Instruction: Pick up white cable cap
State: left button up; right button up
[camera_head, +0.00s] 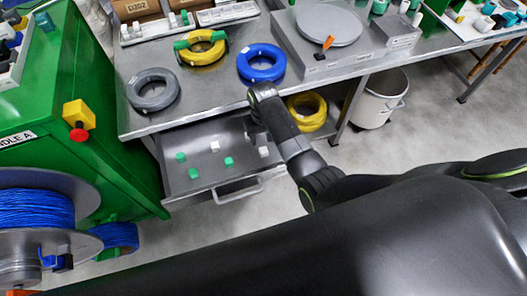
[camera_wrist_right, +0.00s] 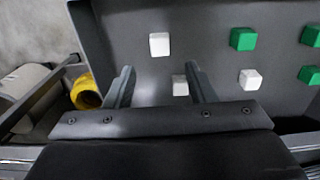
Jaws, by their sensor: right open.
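My right gripper (camera_wrist_right: 161,82) is open above the drawer, its two fingers pointing down into it. In the wrist view a small white cable cap (camera_wrist_right: 180,85) shows between the fingers, close to the right one. I cannot tell its distance below the fingertips. A second white cap (camera_wrist_right: 159,44) lies beyond the fingertips, and a third white cap (camera_wrist_right: 250,79) lies to the right. In the head view, white caps (camera_head: 215,146) and (camera_head: 263,152) show in the drawer; my right gripper partly hides this area. My left gripper is not in view.
Green caps (camera_head: 193,173) lie in the open grey drawer (camera_head: 238,178) under the bench. Grey, yellow and blue cable coils (camera_head: 261,63) lie on the bench above. A white bin (camera_head: 376,101) stands at right, and a green machine (camera_head: 85,110) at left.

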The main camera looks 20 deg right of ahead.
aim_at(264, 150)
jog(key=shift+s+f+b, duration=0.15)
jog(key=shift+f+b, duration=0.05)
jog(key=shift+f, duration=1.65)
jog(key=shift+s+f+b, duration=0.15)
jog(key=shift+f+b, duration=0.05)
jog(key=shift+f, duration=1.6)
jog(key=c, duration=1)
